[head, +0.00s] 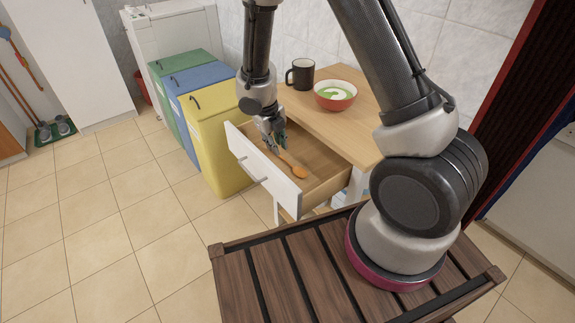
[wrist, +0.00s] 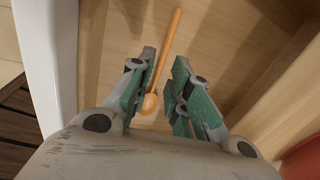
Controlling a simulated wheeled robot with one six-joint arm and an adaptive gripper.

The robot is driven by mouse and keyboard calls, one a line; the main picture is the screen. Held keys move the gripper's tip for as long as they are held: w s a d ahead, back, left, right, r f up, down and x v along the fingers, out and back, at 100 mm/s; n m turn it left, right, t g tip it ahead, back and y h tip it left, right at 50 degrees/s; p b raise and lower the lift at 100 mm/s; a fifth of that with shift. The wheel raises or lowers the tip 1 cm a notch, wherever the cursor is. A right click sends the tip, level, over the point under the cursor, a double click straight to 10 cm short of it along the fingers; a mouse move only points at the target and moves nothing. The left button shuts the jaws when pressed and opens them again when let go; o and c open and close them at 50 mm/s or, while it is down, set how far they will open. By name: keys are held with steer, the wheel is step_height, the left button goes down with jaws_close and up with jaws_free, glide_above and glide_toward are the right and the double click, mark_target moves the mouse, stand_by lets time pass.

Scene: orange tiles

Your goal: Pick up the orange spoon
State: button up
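The orange spoon (head: 299,171) lies on the floor of an open wooden drawer (head: 322,165) with a white front. In the wrist view the spoon (wrist: 174,38) has its rounded end close to the left fingertip and its handle running away toward the top. My gripper (head: 270,135) is over the drawer and points down. In the wrist view its green-padded fingers (wrist: 160,85) stand apart with nothing held between them. The left finger partly hides the spoon's rounded end. I cannot tell how high the fingertips are above the spoon.
The table (head: 345,114) above the drawer holds a black mug (head: 301,75) and a red-orange bowl (head: 335,97). Yellow (head: 215,135), blue (head: 196,78) and green (head: 180,66) bins stand left of the drawer. The tiled floor (head: 95,220) at the left is open.

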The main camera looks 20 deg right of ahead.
mark_target(280, 156)
steer(key=f, duration=0.2)
steer(key=d+f, duration=0.1)
steer(key=f, duration=0.1)
steer(key=shift+w, duration=0.4)
steer(key=shift+d+f, duration=0.1)
steer(key=shift+f, duration=0.45)
jaws_close()
